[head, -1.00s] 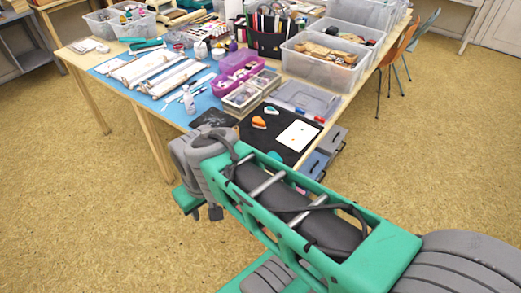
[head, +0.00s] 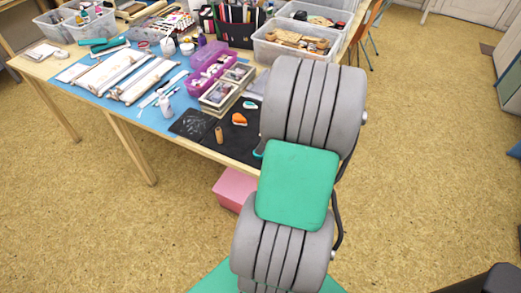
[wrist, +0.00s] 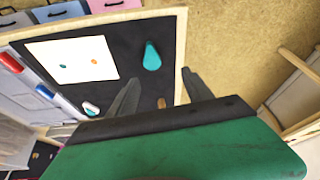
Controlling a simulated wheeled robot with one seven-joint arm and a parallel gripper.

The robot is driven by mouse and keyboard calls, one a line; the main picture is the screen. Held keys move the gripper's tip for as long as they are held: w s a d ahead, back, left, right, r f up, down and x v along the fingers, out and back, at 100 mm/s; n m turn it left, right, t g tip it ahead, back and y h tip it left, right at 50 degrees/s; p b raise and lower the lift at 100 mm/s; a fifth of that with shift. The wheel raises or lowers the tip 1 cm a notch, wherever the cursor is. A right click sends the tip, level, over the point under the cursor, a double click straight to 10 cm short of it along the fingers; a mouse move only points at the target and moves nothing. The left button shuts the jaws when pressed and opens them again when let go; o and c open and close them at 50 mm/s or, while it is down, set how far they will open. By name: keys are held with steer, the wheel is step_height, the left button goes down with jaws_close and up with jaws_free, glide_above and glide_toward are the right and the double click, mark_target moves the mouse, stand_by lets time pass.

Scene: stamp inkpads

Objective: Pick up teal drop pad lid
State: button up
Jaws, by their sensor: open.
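A teal drop-shaped pad (wrist: 151,57) lies on the black mat (wrist: 117,32) in the wrist view, beside the white sheet. I cannot tell its lid from its base. In the head view only a teal sliver (head: 259,152) shows at the edge of my arm, which hides the rest. My gripper (wrist: 160,75) is open and empty, its two fingers apart, with the teal drop just beyond and between the tips in the picture. A small white and teal piece (wrist: 90,108) lies left of the fingers. The gripper is hidden behind my arm in the head view.
A wooden cylinder (head: 219,135) stands on the mat near the front table edge. An orange drop pad (head: 239,119) lies behind it. A white sheet (wrist: 70,59) with small marks and red (wrist: 11,62) and blue (wrist: 45,91) markers lie left of the teal drop in the wrist view.

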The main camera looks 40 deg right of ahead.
steer(key=x, duration=0.2)
steer(key=d+x, duration=0.1)
steer(key=x, duration=0.4)
steer(key=shift+d+f+p, duration=0.25)
steer(key=shift+f+p, duration=0.15)
steer(key=shift+f, duration=0.1)
steer(key=shift+c, duration=0.2)
jaws_close()
